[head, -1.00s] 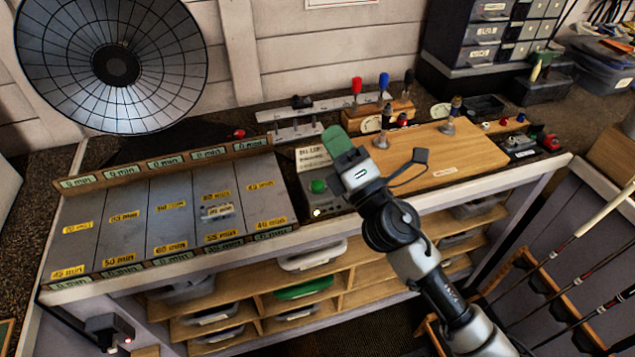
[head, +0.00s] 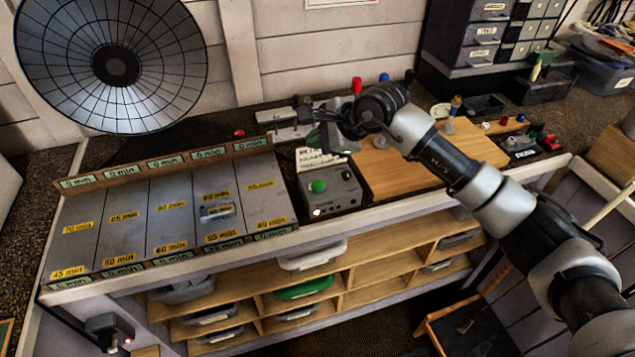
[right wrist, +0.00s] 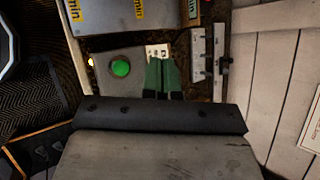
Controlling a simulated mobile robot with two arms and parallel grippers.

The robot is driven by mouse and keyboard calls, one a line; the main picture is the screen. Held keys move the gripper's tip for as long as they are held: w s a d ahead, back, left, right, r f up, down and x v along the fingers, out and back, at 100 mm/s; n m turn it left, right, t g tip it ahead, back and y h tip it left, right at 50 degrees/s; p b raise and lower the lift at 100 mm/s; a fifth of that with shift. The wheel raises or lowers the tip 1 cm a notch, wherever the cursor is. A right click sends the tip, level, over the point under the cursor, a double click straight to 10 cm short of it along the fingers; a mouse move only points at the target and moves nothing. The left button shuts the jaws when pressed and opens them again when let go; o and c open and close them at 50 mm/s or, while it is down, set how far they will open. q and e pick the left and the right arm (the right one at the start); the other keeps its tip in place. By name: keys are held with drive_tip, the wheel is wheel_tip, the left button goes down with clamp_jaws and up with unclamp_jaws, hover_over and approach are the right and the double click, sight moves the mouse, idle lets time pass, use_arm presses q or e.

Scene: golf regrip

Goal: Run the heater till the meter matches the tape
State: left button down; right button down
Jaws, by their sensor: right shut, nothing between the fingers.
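A grey box (head: 330,190) with a green button (head: 317,186) and a small lit lamp (head: 316,211) sits at the bench's front edge. The green button also shows in the right wrist view (right wrist: 120,68), left of my fingers. My right gripper (right wrist: 164,77) is shut and empty, its green fingertips over the box's back edge near a white card (head: 318,158). A large round dish (head: 150,50) with a dark centre stands at the back left. Yellow minute labels (head: 172,207) mark a grey sloped board (head: 130,225). A small tag (head: 217,211) lies on it. My left gripper is not in view.
A wooden board (head: 385,178) lies right of the box, partly behind my right arm. Red and blue handles (head: 357,85) stand behind it. Drawers (head: 480,55) stand at the back right. Shelves with bins (head: 302,287) are under the bench.

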sight(317, 186)
drive_tip(key=shift+f, duration=0.15)
wheel_tip(317, 186, down, 8)
drive_tip(key=b, duration=0.3)
drive_tip(key=shift+b, duration=0.35)
drive_tip(key=shift+f, duration=0.3)
idle(1.7)
drive_tip(key=shift+f+b, duration=0.35)
drive_tip(key=shift+b, duration=0.5)
drive_tip(key=shift+f+b, duration=0.55)
drive_tip(key=shift+b, duration=0.1)
drive_tip(key=shift+r, duration=0.15)
idle(0.5)
drive_tip(key=shift+r, duration=0.8)
